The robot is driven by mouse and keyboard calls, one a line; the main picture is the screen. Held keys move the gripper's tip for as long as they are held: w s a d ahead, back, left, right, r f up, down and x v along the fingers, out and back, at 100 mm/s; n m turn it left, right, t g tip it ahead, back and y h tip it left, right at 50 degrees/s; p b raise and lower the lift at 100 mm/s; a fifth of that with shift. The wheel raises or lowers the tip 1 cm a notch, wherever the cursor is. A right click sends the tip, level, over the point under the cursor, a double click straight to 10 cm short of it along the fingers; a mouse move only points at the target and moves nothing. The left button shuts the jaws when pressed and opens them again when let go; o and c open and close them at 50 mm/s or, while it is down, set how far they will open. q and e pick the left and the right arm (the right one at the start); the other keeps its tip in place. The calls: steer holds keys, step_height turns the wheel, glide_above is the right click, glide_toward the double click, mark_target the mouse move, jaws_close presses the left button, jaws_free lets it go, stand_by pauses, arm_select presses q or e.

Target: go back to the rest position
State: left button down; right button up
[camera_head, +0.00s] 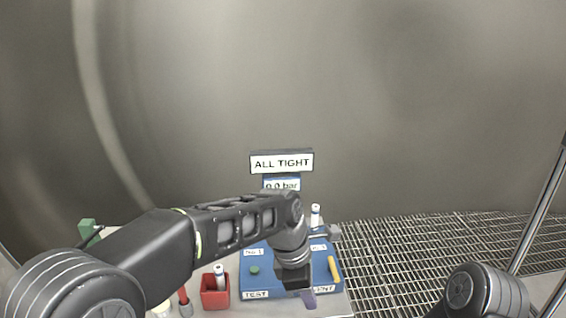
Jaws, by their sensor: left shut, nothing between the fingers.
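My left arm reaches in from the left, across the table. Its gripper (300,294) points down over the front part of a blue panel (262,283) with labels, among them TEST. The gripper is shut and empty. A small purple patch shows at its tip; I cannot tell what it is. The arm and wrist hide part of the panel. A dark link of my right arm shows at the bottom right, but its gripper is out of view.
A sign reading ALL TIGHT (281,162) stands above a 0.0 bar display (282,184) behind the panel. A red box (215,292) holds a white-capped item. A yellow handle (334,269) lies on the panel's right. Grating floor (420,255) is clear; a metal rail (538,208) stands right.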

arm_select(q)
steer(key=w+d+f+m+t+h, duration=0.1)
steer(key=w+d+f+m+t, duration=0.2)
steer(key=f+m, duration=0.7)
steer(key=s+a+f+m, duration=0.3)
steer(key=a+f+m, duration=0.25)
steer(key=f, duration=0.55)
steer(key=s+a+f+g, duration=0.1)
steer(key=s+a+f, duration=0.4)
steer(key=s, duration=0.5)
steer(key=s+a+f+g, duration=0.1)
steer(key=s+a+f, duration=0.4)
steer(key=s+f, duration=0.4)
steer(key=shift+s+a+g, duration=0.2)
steer(key=shift+s+g, duration=0.1)
steer(key=shift+s, duration=0.65)
